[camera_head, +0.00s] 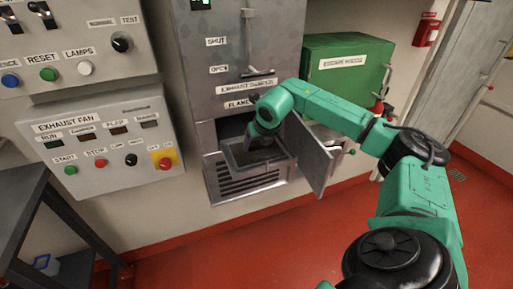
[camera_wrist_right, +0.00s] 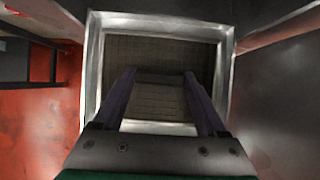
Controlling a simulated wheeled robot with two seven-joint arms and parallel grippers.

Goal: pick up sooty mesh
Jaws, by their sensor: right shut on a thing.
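The sooty mesh (camera_head: 268,156) is a dark panel in a pale metal frame, at the open compartment of the grey exhaust cabinet (camera_head: 215,100) in the head view. In the right wrist view the dark mesh (camera_wrist_right: 160,52) fills the middle, with its light frame around it. My right gripper (camera_head: 262,140) is at the frame. In the right wrist view its two dark fingers (camera_wrist_right: 158,75) reach over the mesh, and the gripper is shut on it. The exact contact is hard to see. My left gripper is not in view.
The compartment door (camera_head: 308,155) hangs open just right of the mesh. A green box (camera_head: 348,75) is on the wall behind my right arm. The exhaust fan panel (camera_head: 100,140) is to the left. A dark metal table (camera_head: 30,205) stands at the lower left. Red floor (camera_head: 220,250) is clear in front.

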